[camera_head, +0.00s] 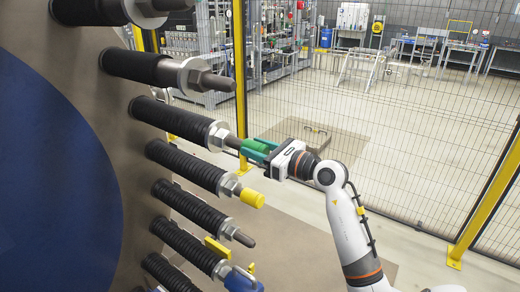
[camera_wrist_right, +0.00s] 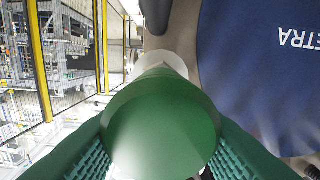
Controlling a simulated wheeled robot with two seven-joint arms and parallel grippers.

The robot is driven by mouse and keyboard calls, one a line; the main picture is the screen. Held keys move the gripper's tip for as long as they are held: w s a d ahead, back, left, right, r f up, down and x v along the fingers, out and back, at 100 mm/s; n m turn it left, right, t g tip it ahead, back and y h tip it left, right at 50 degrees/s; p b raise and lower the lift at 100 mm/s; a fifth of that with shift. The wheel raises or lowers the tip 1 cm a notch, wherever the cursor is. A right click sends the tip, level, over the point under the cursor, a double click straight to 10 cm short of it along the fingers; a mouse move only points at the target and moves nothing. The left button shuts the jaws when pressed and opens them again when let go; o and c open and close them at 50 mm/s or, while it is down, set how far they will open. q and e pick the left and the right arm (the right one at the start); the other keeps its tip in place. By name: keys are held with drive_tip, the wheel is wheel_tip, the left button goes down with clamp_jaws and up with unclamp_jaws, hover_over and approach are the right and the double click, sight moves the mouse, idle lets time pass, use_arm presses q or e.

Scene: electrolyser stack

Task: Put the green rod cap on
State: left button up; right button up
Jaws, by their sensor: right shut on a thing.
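The green rod cap (camera_head: 257,146) is between the green fingers of my right gripper (camera_head: 256,151), which is shut on it. In the right wrist view the cap's round green end (camera_wrist_right: 160,132) faces the camera and fills the middle. The cap is at the tip of a bare threaded rod (camera_head: 232,142) that sticks out past a large nut (camera_head: 217,135) and a black sleeve. The cap looks in line with this rod; how far it sits over the tip is hidden. My left gripper is not in view.
Several parallel black-sleeved rods stick out of the stack's end plate (camera_head: 60,55). The rod below carries a yellow cap (camera_head: 252,198). A blue part (camera_head: 242,281) is at the bottom. A wire mesh fence with yellow posts (camera_head: 239,70) stands behind; the floor at right is clear.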

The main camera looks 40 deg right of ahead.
drive_tip(key=shift+x, duration=1.15)
drive_tip(key=o, duration=1.2)
drive_tip(key=shift+s+d+f+b, duration=0.2)
drive_tip(key=shift+s+b, duration=0.1)
drive_tip(key=shift+s, duration=0.2)
drive_tip(key=b+v, duration=0.2)
drive_tip(key=v, duration=0.3)
drive_tip(key=b+v, duration=0.3)
drive_tip(key=v, duration=0.3)
drive_tip(key=shift+r, duration=0.25)
